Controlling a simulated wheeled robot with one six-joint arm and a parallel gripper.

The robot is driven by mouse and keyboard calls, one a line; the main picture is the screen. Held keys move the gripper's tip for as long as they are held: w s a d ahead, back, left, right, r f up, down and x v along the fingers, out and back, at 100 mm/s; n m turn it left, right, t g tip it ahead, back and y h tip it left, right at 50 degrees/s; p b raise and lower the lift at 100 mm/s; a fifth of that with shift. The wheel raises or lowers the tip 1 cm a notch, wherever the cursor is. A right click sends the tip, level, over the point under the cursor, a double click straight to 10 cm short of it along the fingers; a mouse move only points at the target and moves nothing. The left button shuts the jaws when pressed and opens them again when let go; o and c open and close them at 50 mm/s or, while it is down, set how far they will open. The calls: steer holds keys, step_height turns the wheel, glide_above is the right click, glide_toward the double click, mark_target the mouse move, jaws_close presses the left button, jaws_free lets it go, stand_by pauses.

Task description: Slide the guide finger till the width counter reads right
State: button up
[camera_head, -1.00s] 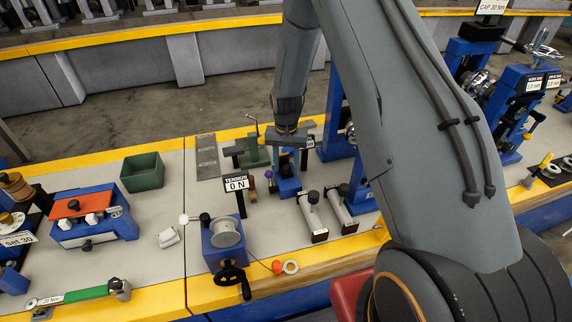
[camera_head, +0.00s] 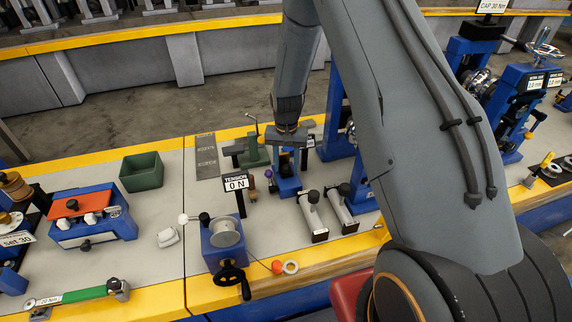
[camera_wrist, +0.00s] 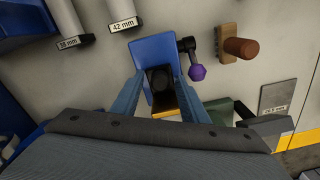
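My gripper (camera_wrist: 160,88) points down over a small blue stand (camera_wrist: 152,48), with its two blue-grey fingers spread. A black block (camera_wrist: 160,78), perhaps the guide finger, lies between the fingers, with a gap seeming to show on each side. A yellow strip shows below the block. In the head view the blue stand (camera_head: 288,185) is under my gripper (camera_head: 287,146), which hides its top. A purple knob (camera_wrist: 197,73) sticks out beside the stand. A small white label (camera_head: 310,142) shows behind the gripper, too small to read; I cannot make out a width counter.
Two rollers tagged 39 mm (camera_wrist: 68,43) and 42 mm (camera_wrist: 123,23) lie beside the stand. A brown handle (camera_wrist: 240,47) and a grey plate (camera_wrist: 277,97) are on the other side. A tension sign (camera_head: 236,183), a winder (camera_head: 226,235) and a green bin (camera_head: 142,172) stand left.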

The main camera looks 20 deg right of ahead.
mark_target(286, 166)
steer(key=shift+r, duration=0.1)
step_height(286, 166, up, 7)
steer(key=shift+f+b, duration=0.1)
steer(key=shift+b, duration=0.95)
steer(key=shift+r, duration=0.4)
steer(key=shift+s+r, duration=0.2)
steer(key=shift+r, duration=0.05)
steer(key=s+r+n, duration=0.1)
steer(key=s+r, duration=0.2)
steer(key=s, duration=0.5)
steer(key=s+r+n+t, duration=0.1)
steer(key=s+r+n, duration=0.1)
steer(key=s+r, duration=0.2)
steer(key=s+r+n, duration=0.1)
steer(key=s+r, duration=0.3)
steer(key=s, duration=0.7)
steer(key=shift+s+a+n, duration=0.2)
steer(key=shift+s+n, duration=0.1)
steer(key=shift+s, duration=0.05)
